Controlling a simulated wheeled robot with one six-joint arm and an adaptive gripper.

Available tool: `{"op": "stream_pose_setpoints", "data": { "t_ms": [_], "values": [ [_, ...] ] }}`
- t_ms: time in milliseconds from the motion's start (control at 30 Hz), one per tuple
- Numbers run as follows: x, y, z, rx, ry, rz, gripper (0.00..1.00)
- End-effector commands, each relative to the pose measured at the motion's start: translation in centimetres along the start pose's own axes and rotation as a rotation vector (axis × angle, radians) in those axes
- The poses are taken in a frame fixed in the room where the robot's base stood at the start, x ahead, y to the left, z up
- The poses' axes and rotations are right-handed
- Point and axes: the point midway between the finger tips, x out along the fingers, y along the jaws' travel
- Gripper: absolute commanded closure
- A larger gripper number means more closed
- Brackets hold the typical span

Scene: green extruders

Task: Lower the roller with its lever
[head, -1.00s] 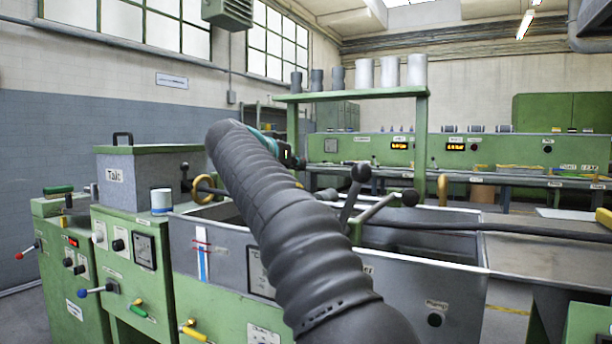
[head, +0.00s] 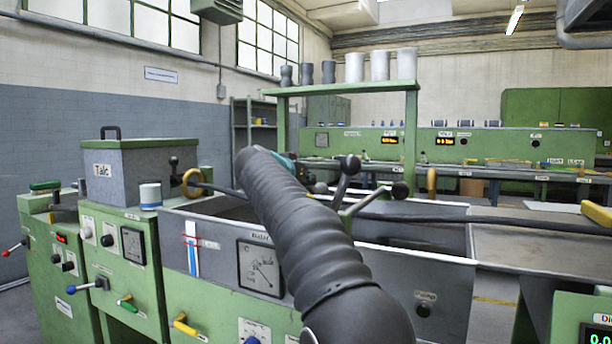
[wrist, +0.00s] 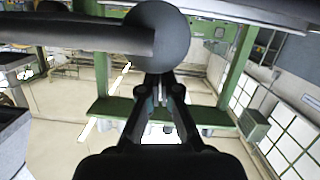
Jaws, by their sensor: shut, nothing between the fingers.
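A lever with dark ball knobs on grey metal arms stands over the grey trough (head: 420,262). Its upright knob (head: 350,165) and its right knob (head: 400,190) show right of my sleeved arm in the head view. In the wrist view a large dark ball knob (wrist: 158,38) on a thick rod sits just beyond my gripper (wrist: 160,88). The fingers are shut and empty, close to this ball; I cannot tell whether they touch it. In the head view my arm hides most of the gripper. I cannot make out the roller clearly.
A long dark bar or hose (head: 500,220) runs across the trough to the right. A grey Talc box (head: 150,170) and a white-and-blue cup (head: 150,195) stand left. A green shelf frame (head: 411,140) rises behind. Control panels line the front.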

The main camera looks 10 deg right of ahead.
Motion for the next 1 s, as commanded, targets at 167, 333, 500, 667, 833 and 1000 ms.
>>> {"op": "stream_pose_setpoints", "data": {
  "t_ms": [167,333,500,667,833,1000],
  "values": [
    [0.1,0.0,0.2,0.0,0.0,0.0,1.0],
    [0.1,0.0,0.2,-0.001,-0.001,0.0,1.0],
    [0.5,-0.7,2.0,-0.087,-0.003,0.021,1.0],
    [1.3,-1.4,5.2,-0.243,-0.002,0.061,1.0],
    [1.5,-1.3,6.0,-0.245,-0.001,0.062,1.0],
    [1.5,-1.3,6.0,-0.244,-0.001,0.061,1.0]
  ]
}}
